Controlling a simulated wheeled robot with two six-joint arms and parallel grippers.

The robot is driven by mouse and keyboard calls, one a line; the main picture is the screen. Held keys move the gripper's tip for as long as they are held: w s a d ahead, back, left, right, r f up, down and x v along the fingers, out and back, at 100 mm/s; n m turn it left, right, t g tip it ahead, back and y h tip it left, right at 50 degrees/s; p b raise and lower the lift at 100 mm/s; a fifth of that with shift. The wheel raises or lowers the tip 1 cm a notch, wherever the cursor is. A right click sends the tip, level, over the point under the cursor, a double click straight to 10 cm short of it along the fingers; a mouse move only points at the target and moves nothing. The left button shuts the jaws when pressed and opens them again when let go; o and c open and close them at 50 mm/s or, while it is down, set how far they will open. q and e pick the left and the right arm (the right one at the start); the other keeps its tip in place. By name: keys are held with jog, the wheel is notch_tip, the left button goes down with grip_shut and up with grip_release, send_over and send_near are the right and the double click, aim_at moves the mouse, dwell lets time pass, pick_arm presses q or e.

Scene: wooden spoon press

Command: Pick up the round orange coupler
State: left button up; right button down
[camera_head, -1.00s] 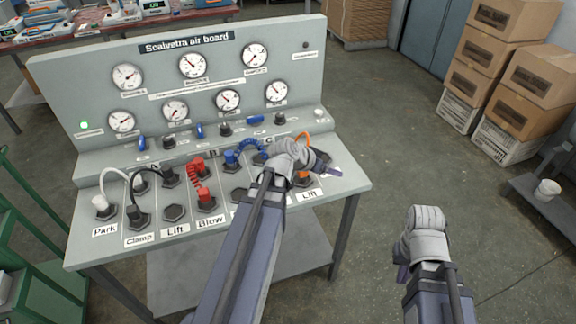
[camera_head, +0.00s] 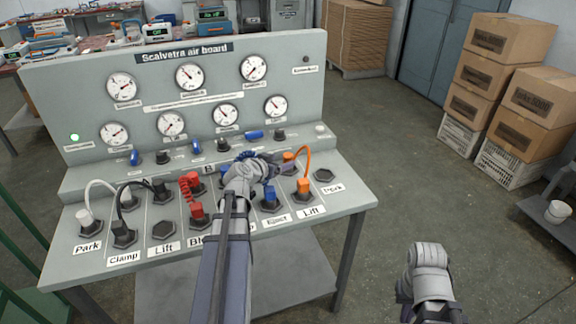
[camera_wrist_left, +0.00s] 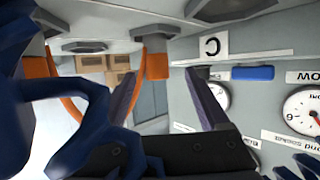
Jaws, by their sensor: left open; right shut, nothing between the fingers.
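An orange hose arches between two orange couplers at the right of the air board. The front coupler (camera_head: 303,185) sits in the socket above the right "Lift" label. The rear one (camera_head: 288,157) is in the back row; it shows in the left wrist view (camera_wrist_left: 155,62) near the "C" label. The other orange end (camera_wrist_left: 38,75) is further left there. My left gripper (camera_wrist_left: 162,88) is open and empty, its fingers pointing toward the rear orange coupler, apart from it. In the head view its fingers (camera_head: 271,168) are mostly hidden by the wrist. My right gripper (camera_head: 404,292) is shut and empty, off the board.
A blue hose (camera_wrist_left: 75,95) looms close to my left gripper in the left wrist view. Red (camera_head: 197,210), black (camera_head: 124,236) and white (camera_head: 86,218) couplers stand to the left on the board. Cardboard boxes (camera_head: 500,80) are stacked at the right.

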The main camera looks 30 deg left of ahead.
aim_at(286, 160)
pick_arm(q)
jog(key=shift+b+x, duration=1)
jog(key=shift+x, duration=1.65)
jog(key=shift+d+r, duration=0.1)
jog(key=shift+d, duration=0.15)
jog(key=shift+s, duration=0.1)
grip_shut()
